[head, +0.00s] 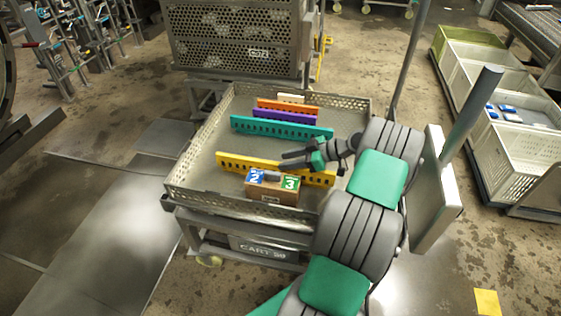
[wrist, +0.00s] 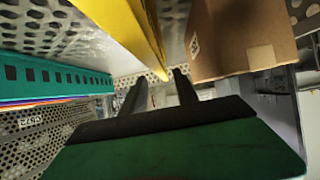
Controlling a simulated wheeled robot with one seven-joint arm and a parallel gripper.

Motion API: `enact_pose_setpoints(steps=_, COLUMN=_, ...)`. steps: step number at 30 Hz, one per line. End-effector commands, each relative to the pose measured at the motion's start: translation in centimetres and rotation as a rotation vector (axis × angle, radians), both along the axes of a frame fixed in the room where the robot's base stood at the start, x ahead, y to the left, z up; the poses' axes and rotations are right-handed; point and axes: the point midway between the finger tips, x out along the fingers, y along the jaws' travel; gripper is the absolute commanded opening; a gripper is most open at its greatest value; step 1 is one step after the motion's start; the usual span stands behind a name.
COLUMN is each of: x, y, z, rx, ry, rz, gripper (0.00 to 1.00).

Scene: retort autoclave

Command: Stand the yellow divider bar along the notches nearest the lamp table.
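The yellow divider bar (head: 234,164) stands on edge across the front part of a perforated metal tray (head: 196,143), just behind a cardboard box. It also shows in the wrist view (wrist: 128,30), with the box to its right. My gripper (head: 285,159) reaches in from the right over the tray, between the yellow and teal bars in the head view. Its two dark fingers (wrist: 157,88) are apart with a gap between them. The yellow bar's far part appears beyond that gap; I cannot tell if it touches. I cannot make out the notches or a lamp table.
Teal (head: 280,129), purple (head: 285,117), orange (head: 288,106) and cream (head: 291,98) bars stand farther back. The cardboard box (head: 271,194) with blue 2 and green 3 labels sits at the tray's front. A perforated crate (head: 240,45) stands behind; white crates (head: 520,148) stand right.

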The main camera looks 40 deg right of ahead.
Motion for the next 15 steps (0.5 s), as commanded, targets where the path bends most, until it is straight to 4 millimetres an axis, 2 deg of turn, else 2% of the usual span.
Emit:
enact_pose_setpoints(steps=5, x=-2.3, y=-2.1, z=1.8, rx=-0.001, ry=-0.001, rz=-0.003, gripper=0.36)
enact_pose_setpoints(steps=9, x=-2.5, y=-2.1, z=2.6, rx=-0.004, ry=0.018, rz=0.004, gripper=0.36)
enact_pose_setpoints(steps=11, x=-1.6, y=-0.9, z=3.2, rx=-0.012, ry=0.065, rz=0.006, gripper=0.36)
enact_pose_setpoints(steps=14, x=0.7, y=3.4, z=4.7, rx=-0.039, ry=0.208, rz=-0.003, gripper=0.36)
enact_pose_setpoints(steps=15, x=1.4, y=5.7, z=5.4, rx=-0.058, ry=0.279, rz=-0.015, gripper=0.36)
